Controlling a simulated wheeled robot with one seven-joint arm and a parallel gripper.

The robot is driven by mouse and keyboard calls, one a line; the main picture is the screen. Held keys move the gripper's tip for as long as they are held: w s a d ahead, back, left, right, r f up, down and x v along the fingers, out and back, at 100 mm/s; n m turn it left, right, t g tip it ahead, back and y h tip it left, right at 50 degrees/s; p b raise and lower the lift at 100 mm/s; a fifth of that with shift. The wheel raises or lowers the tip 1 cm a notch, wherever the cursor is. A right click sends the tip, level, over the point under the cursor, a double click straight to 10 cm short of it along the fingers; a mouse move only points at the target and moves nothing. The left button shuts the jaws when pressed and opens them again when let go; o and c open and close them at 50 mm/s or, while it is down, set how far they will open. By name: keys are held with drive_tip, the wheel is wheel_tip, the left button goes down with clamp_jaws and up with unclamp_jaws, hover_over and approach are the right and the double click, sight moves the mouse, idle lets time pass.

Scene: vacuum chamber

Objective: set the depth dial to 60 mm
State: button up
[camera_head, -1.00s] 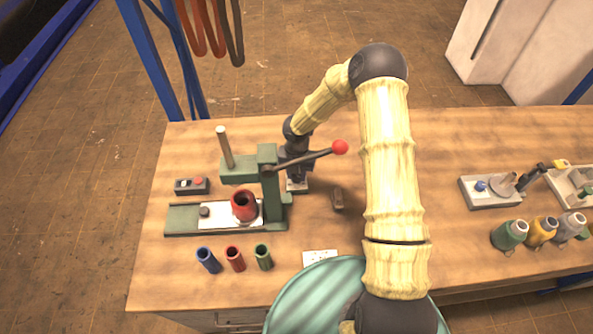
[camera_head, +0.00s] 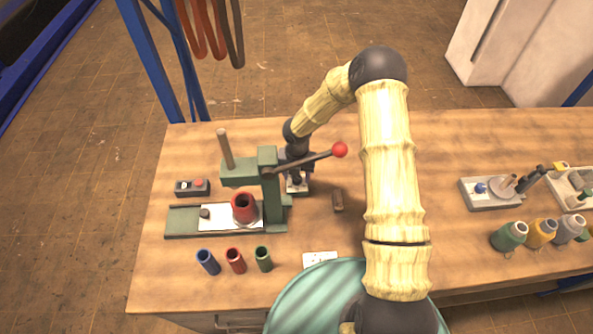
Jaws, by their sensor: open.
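A small pale plate (camera_head: 297,189) with a dark part on it lies on the bench just right of the green press (camera_head: 276,215). It looks like the base of the depth dial, but any scale or pointer is too small to read. My gripper (camera_head: 296,179) points down over this plate, right behind the press column. The gripper is open. Its fingertips and the top of the dial overlap in the picture, so I cannot tell whether they touch.
The press lever with its red knob (camera_head: 340,150) reaches right, close in front of my wrist. A red cup (camera_head: 243,207) stands on the press bed. Several coloured tubes stand in front.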

wheel_tip(320, 180, up, 17)
drive_tip(key=b, duration=0.2)
drive_tip(key=shift+r, duration=0.2)
idle(0.5)
